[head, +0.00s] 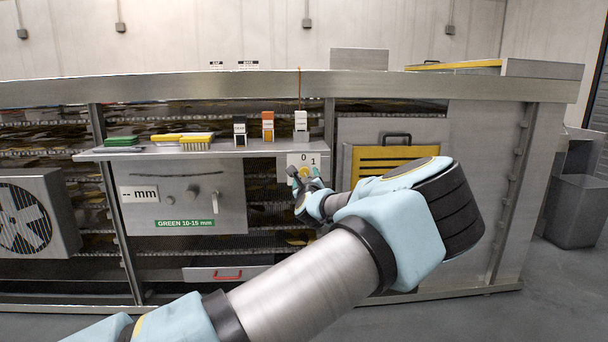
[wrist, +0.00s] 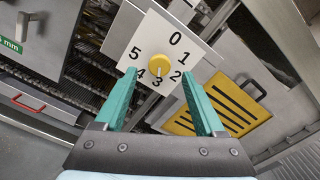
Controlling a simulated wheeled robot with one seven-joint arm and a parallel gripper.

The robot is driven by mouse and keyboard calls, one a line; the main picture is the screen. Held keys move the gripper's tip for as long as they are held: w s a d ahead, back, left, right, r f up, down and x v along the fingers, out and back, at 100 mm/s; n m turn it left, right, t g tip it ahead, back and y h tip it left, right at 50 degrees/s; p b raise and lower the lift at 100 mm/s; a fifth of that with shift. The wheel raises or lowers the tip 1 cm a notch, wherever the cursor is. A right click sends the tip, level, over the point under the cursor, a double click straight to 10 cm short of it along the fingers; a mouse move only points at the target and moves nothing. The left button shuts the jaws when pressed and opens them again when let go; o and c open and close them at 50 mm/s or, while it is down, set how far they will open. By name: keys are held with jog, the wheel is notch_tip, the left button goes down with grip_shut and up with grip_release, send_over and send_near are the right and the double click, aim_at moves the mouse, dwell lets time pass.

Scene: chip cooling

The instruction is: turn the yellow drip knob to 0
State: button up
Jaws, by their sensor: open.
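The yellow drip knob (wrist: 160,64) sits in the middle of a white dial plate (wrist: 138,50) numbered 0 to 5. In the wrist view its dark pointer line appears to run down toward the 3. In the head view the knob (head: 305,172) is small and partly hidden by my gripper. My gripper (wrist: 160,82) is open, with its two green fingers apart, one on each side below the knob. The fingers hold nothing, and I cannot tell whether they touch the knob. My gripper also shows in the head view (head: 303,180), in front of the plate.
A shelf (head: 220,151) above the plate carries brushes (head: 183,139) and small labelled boxes (head: 268,126). A fan (head: 22,217) stands far left.

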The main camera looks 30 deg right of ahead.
aim_at(304, 172)
jog(key=shift+x, duration=2.1)
jog(key=shift+c, duration=0.3)
grip_shut()
